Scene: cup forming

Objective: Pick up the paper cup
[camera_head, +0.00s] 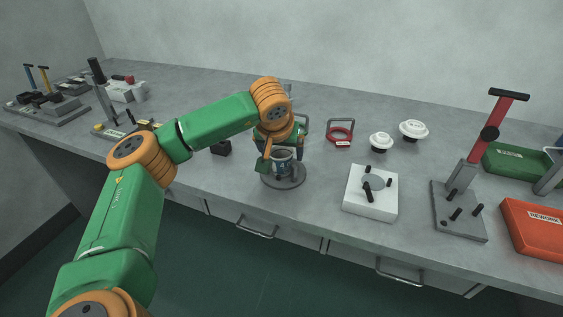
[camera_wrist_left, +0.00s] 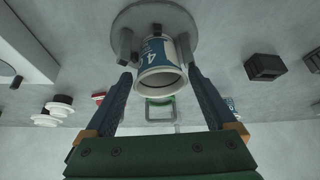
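The paper cup (camera_head: 282,166), white with a blue band and a printed number, stands on a round grey base (camera_head: 284,183) near the table's front. In the left wrist view the cup (camera_wrist_left: 160,68) shows its open mouth toward the camera, and the round base (camera_wrist_left: 130,17) with short grey posts is behind it. My left gripper (camera_head: 279,156) is at the cup. In the left wrist view its two fingers (camera_wrist_left: 160,74) are apart, one on each side of the cup, with narrow gaps visible. The gripper partly hides the cup in the head view. My right gripper is not in view.
A white block with black handles (camera_head: 371,192) and a red-levered press (camera_head: 461,190) stand to the right. Orange (camera_head: 533,229) and green (camera_head: 512,161) trays lie far right. A black block (camera_head: 221,147) is left.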

